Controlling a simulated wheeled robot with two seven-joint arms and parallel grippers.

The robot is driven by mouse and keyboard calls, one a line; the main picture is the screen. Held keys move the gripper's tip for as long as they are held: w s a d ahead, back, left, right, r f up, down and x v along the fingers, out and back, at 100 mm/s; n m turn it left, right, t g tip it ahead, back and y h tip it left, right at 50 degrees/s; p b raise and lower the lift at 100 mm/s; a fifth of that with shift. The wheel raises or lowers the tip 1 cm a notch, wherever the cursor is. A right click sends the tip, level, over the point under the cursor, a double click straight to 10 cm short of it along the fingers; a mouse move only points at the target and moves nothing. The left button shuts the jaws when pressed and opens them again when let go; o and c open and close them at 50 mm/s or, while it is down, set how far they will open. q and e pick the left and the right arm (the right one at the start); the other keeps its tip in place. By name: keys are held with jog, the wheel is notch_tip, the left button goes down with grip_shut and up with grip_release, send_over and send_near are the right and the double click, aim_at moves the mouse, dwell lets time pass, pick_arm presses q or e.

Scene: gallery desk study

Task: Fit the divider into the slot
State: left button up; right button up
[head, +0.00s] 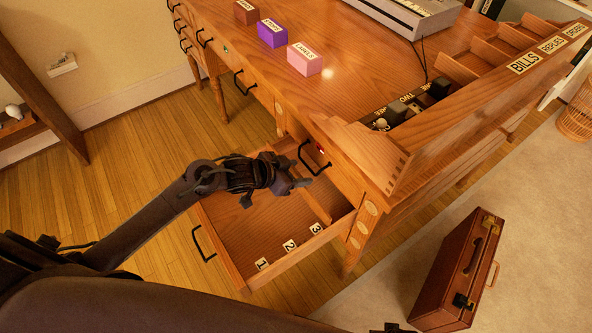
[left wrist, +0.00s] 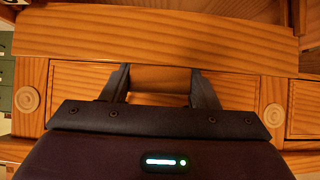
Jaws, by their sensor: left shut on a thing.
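My left gripper (head: 301,184) is over the open drawer (head: 228,228), close to the desk front and just below a black drawer handle. In the left wrist view, my left gripper (left wrist: 161,88) has its fingers on either side of a wood-coloured piece, the divider (left wrist: 160,78). The divider blends with the wood behind it and is hard to make out in the head view. The drawer floor carries labels 1, 2 and 3 along its near side. A dark part at the head view's bottom edge looks like my right gripper (head: 390,328), mostly cut off.
The desk (head: 345,95) carries a pink block (head: 305,59), a purple block (head: 272,34) and a brown block (head: 246,12). A sorter labelled BILLS, REPLIES and ORDERS (head: 520,66) stands at the right. A brown briefcase (head: 455,270) is on the floor at the right.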

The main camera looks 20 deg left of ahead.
pick_arm(q)
jog(key=shift+f+b, duration=1.5)
jog(key=shift+f, duration=1.15)
jog(key=o, duration=1.1)
jog(key=p+v, duration=0.2)
jog(key=v, duration=0.5)
jog(key=shift+s+a+r, duration=0.15)
jog(key=shift+s+r, duration=0.1)
